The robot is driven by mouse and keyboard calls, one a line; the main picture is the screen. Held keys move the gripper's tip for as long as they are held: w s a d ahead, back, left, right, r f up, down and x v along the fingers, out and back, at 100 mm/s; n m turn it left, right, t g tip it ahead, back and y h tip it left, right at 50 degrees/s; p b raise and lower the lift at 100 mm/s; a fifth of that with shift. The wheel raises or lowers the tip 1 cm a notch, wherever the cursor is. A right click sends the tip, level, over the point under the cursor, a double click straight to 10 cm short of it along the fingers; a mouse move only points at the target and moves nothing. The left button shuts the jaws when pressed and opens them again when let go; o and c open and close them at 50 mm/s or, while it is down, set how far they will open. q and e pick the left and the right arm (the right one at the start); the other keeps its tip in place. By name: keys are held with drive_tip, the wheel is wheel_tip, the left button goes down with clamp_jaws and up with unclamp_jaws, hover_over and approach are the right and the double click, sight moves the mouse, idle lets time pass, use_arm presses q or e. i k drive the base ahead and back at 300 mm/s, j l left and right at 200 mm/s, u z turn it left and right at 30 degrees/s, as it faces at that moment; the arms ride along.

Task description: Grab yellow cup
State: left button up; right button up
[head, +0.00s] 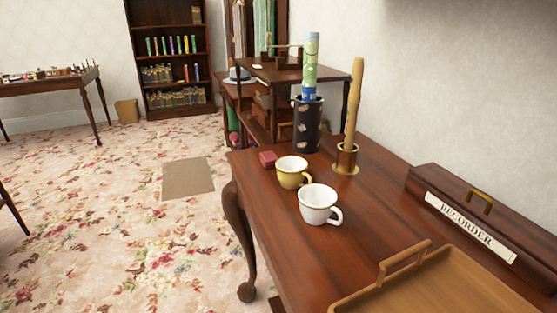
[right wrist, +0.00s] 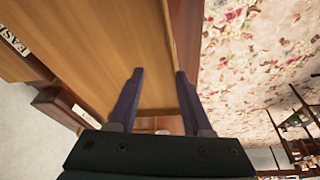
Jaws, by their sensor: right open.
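The yellow cup (head: 291,173) stands upright on the dark wooden table in the head view, its handle to the right. A white cup (head: 318,205) stands just in front of it and slightly to the right, close to it. My right gripper (right wrist: 160,72) shows in the right wrist view, open and empty above a wooden surface that looks like the tray (right wrist: 100,35). Neither gripper shows in the head view. I cannot make out the yellow cup in the wrist view.
A recorder case (head: 470,215) lies at the right. The table's left edge drops to carpet.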

sight(291, 172)
drive_tip(key=i+j+z, duration=0.2)
drive_tip(key=i+j, duration=0.3)
drive_tip(key=i+j+z, duration=0.2)
drive_tip(key=i+j, duration=0.3)
drive_tip(key=i+j+z, duration=0.2)
drive_tip(key=i+j, duration=0.25)
drive_tip(key=j, duration=0.25)
